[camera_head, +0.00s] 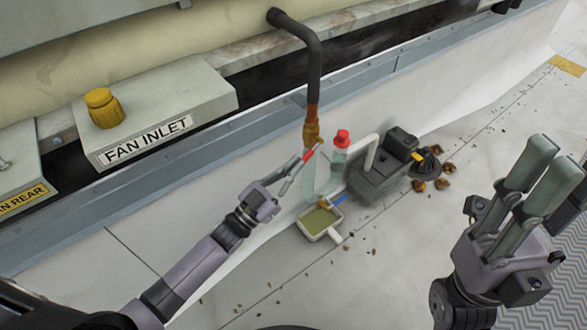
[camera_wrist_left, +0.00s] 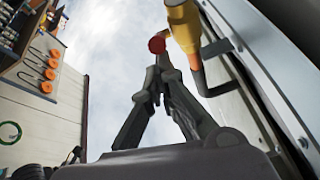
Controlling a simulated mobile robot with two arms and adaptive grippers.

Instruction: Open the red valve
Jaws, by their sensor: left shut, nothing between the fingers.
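The red valve is a small red handle (camera_head: 308,155) on a brass-yellow valve body (camera_head: 311,133) at the lower end of a dark pipe (camera_head: 313,70). In the left wrist view the red handle (camera_wrist_left: 157,44) shows end-on beside the yellow body (camera_wrist_left: 186,25). My left gripper (camera_head: 300,168) is shut and empty, its fingertips close beside the handle. In the wrist view its tips (camera_wrist_left: 160,66) lie just below the handle; I cannot tell if they touch. My right gripper (camera_head: 550,165) is raised at the right, away from the valve; its finger gap is unclear.
Below the valve stand a clear bottle with a red cap (camera_head: 342,138), a white tray of greenish liquid (camera_head: 317,234) and a dark pump-like box (camera_head: 376,181). A FAN INLET box with a yellow knob (camera_head: 102,107) is at left. Debris lies on the floor.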

